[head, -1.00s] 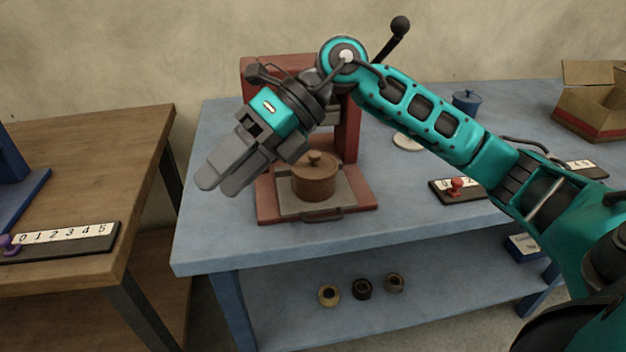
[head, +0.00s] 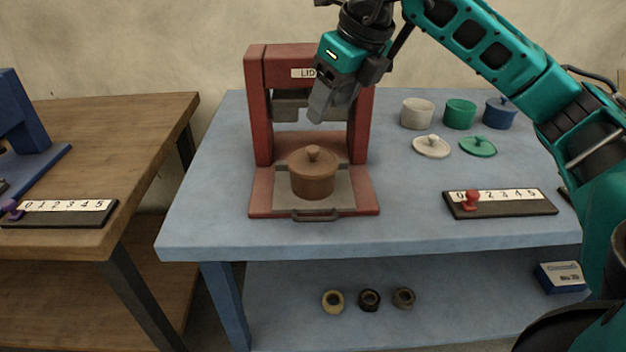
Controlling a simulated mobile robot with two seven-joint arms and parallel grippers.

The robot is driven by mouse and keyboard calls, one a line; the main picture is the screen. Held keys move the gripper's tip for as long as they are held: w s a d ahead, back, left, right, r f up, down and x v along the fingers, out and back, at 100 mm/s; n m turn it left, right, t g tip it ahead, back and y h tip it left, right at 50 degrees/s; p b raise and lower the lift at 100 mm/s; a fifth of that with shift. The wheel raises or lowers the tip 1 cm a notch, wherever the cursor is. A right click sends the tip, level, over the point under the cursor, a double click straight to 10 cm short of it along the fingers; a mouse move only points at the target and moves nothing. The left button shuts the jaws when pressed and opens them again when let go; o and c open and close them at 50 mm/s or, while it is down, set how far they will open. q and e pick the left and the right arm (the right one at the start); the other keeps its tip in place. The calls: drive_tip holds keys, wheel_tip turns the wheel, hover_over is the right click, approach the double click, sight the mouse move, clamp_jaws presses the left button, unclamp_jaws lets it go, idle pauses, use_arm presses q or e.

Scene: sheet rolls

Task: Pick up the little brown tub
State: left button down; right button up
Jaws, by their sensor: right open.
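The little brown tub (head: 314,184) stands upright on the base plate of the red press (head: 259,110), with its brown knobbed lid (head: 313,158) on top. My right gripper (head: 322,116) is above the tub, in front of the press's upper part. It points downward and is apart from the tub, with nothing seen in it. The gap between its fingers is hard to make out from this side. My left gripper is not in view.
White (head: 417,114), green (head: 460,114) and blue (head: 500,113) tubs stand at the back right of the blue table (head: 215,225). White (head: 432,146) and green (head: 478,146) lids lie before them. A number scale with a red peg (head: 500,203) sits front right. The table's left part is clear.

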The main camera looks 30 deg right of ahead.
sight(313, 148)
drive_tip(key=b+x, duration=0.1)
drive_tip(key=x, duration=0.8)
drive_tip(key=shift+w+f+b, duration=0.1)
drive_tip(key=shift+f+b, duration=0.2)
drive_tip(key=shift+b, duration=0.1)
clamp_jaws()
drive_tip(key=shift+r, duration=0.1)
